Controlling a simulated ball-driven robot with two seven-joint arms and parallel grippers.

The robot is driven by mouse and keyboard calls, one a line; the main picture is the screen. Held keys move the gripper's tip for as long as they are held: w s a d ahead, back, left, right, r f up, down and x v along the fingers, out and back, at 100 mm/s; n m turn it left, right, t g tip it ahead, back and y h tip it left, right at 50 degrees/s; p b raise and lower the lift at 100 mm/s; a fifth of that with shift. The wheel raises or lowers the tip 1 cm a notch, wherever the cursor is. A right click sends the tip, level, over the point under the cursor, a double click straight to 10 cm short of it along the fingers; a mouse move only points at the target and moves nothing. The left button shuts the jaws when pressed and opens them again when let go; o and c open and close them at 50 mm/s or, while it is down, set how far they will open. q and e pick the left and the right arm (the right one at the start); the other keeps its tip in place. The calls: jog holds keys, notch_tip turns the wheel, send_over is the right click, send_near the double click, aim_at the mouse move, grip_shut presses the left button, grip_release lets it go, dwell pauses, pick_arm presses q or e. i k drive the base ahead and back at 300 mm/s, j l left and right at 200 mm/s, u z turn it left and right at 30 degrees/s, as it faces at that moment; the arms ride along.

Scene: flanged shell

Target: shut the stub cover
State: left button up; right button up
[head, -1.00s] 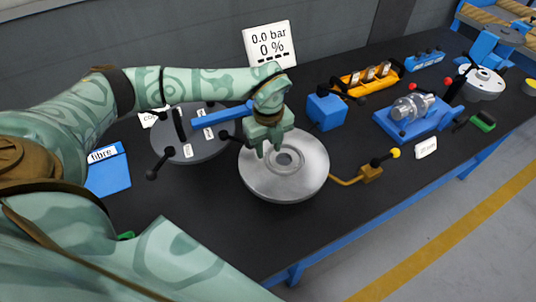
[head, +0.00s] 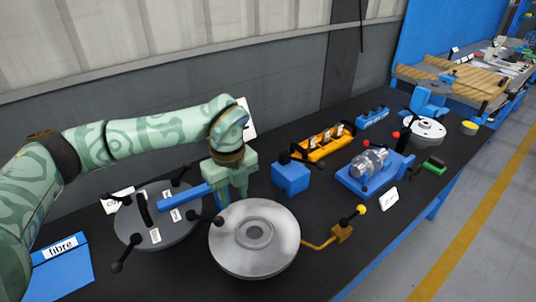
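The cover appears to be the dark grey round plate (head: 177,228) with a black handle and black-knobbed clamps, lying at the left of the bench. A blue bar (head: 185,197) reaches across its back toward my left gripper. The silver flanged disc (head: 278,243), with a round recess in its centre, lies to its right and is uncovered. My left gripper (head: 234,199) points down at the disc's back-left edge, by the blue bar's right end. Its fingers look apart, with nothing seen between them; contact with the bar cannot be told. My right gripper is out of view.
A bent yellow-brass lever (head: 340,235) sticks out right of the disc. A blue block (head: 291,178), an orange tray (head: 323,144) and a blue fixture (head: 373,180) stand farther right. A blue box marked "fibre" (head: 65,270) is at the near left.

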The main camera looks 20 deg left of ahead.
aim_at(157, 210)
jog(key=k+l, duration=0.75)
jog(key=k, duration=0.1)
